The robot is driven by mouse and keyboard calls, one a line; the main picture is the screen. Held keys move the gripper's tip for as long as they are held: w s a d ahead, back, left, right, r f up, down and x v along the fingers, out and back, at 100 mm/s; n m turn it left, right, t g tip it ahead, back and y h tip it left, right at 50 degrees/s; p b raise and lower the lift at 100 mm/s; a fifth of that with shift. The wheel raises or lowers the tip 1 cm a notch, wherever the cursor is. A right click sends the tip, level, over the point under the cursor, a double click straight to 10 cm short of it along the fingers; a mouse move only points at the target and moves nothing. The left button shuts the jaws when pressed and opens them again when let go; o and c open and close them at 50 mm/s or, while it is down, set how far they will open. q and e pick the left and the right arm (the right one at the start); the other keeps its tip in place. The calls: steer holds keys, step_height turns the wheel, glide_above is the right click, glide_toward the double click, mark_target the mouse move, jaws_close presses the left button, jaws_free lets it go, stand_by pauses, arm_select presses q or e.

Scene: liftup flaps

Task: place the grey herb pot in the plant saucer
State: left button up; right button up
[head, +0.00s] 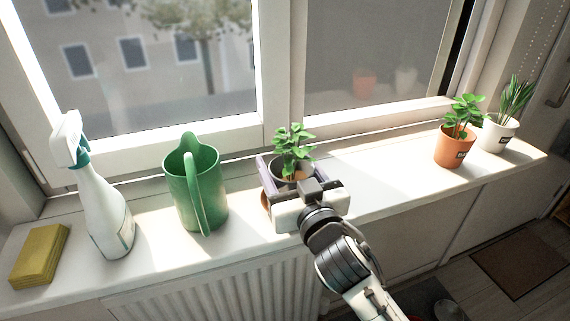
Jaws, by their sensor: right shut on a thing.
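The grey herb pot (291,172) with a leafy green plant is near the middle of the sill in the head view. My right gripper (290,168) comes from the front and is shut on this pot, with a finger on either side of it. The pot looks upright; its lower part is hidden by the gripper. A small piece of a terracotta-brown rim, likely the plant saucer (265,202), shows at the gripper's left, below the pot. I cannot tell whether the pot touches it. My left gripper is not in view.
A green watering can (196,185) stands close left of the gripper. A white spray bottle (103,205) and yellow sponges or cloths (40,255) are further left. An orange pot (455,147) and a white pot (497,135) stand at the right. The sill between is clear; the window is behind.

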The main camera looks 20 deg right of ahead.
mark_target(291, 185)
steer(key=o, duration=1.4)
steer(key=shift+f, duration=0.1)
steer(key=s+b, duration=0.1)
steer(key=s, duration=1.1)
steer(key=shift+d, duration=0.2)
